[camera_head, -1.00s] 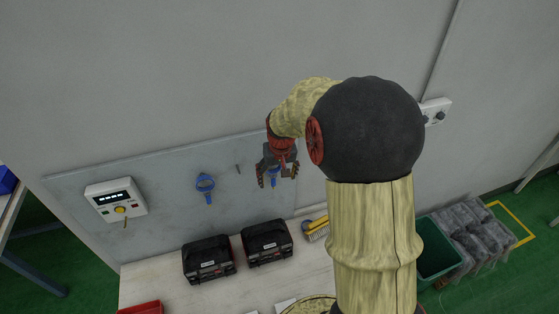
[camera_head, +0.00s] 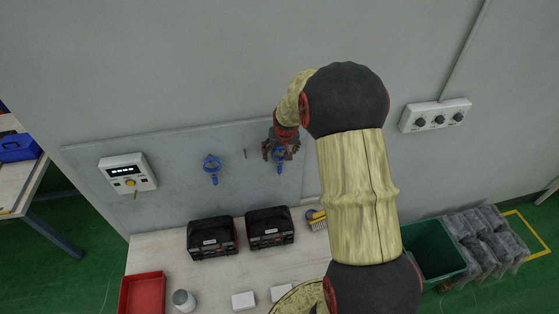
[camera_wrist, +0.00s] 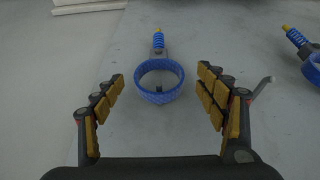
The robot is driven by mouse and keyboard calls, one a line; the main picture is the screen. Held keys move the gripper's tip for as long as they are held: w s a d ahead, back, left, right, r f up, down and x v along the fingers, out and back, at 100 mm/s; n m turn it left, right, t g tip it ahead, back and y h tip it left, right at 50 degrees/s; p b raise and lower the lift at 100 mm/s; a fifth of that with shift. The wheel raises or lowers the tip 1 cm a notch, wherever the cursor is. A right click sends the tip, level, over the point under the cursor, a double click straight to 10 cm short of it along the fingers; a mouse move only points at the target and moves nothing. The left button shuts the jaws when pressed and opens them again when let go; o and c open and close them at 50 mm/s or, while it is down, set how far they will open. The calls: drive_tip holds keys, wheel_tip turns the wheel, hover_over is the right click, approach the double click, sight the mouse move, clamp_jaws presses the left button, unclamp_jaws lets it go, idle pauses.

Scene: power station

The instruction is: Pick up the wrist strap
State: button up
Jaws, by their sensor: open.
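Two blue wrist straps, each a ring with a short coiled cord, hang on the grey wall board (camera_head: 130,200). The right strap (camera_head: 279,168) is at my gripper (camera_head: 281,153) in the head view and partly hidden by it. In the wrist view this strap (camera_wrist: 160,97) shows in the middle, its coil pointing up in the picture. My gripper (camera_wrist: 161,76) is open, with one finger on each side of the ring and visible gaps to it. The left strap (camera_head: 212,170) hangs apart; it also shows at the right edge of the wrist view (camera_wrist: 304,45).
A small hook (camera_wrist: 262,86) sticks out beside my right finger in the wrist view. A control box (camera_head: 127,174) is on the board's left. Below, the table (camera_head: 165,250) bears two black cases (camera_head: 212,237), a brush (camera_head: 317,219) and a red tray (camera_head: 143,294).

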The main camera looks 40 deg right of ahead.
drive_tip(key=shift+w+d+f, duration=0.25)
drive_tip(key=shift+f, duration=0.3)
drive_tip(key=shift+a, duration=0.1)
drive_tip(key=shift+c, duration=0.4)
drive_tip(key=c, duration=1)
drive_tip(key=shift+c, duration=0.2)
drive_tip(key=shift+c, duration=0.2)
